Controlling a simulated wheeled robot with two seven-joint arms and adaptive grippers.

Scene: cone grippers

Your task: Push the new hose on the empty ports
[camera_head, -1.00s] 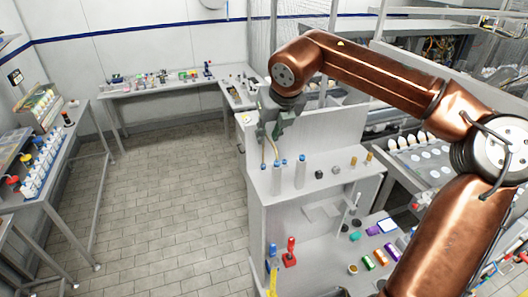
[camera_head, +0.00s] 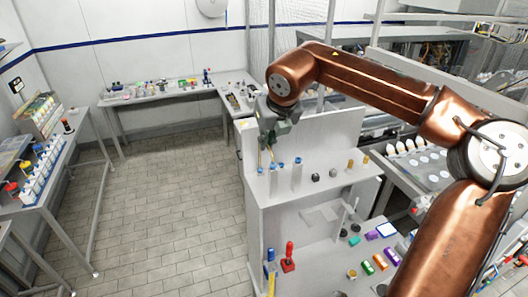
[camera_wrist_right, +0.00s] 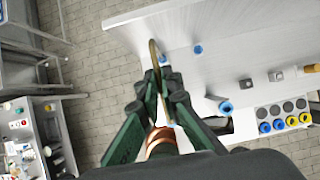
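My right gripper (camera_head: 270,147) is above the left end of the white shelf top in the head view. In the right wrist view its green fingers (camera_wrist_right: 163,92) are closed around a thin tan hose (camera_wrist_right: 153,55), which bows out past the fingertips. In the head view the hose (camera_head: 262,157) hangs just above blue-topped pieces. A blue-ringed port (camera_wrist_right: 163,60) lies close beside the hose in the wrist view, with another blue ring (camera_wrist_right: 198,49) to its right. A white cylinder with a blue top (camera_head: 298,174) stands nearby. Contact between hose and port cannot be told. My left gripper is not visible.
The white shelf top (camera_head: 330,185) also holds small dark and orange fittings to the right. A lower bench (camera_head: 320,265) carries a red-handled tool (camera_head: 289,257) and several coloured blocks. The tiled floor (camera_head: 180,185) at left is clear.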

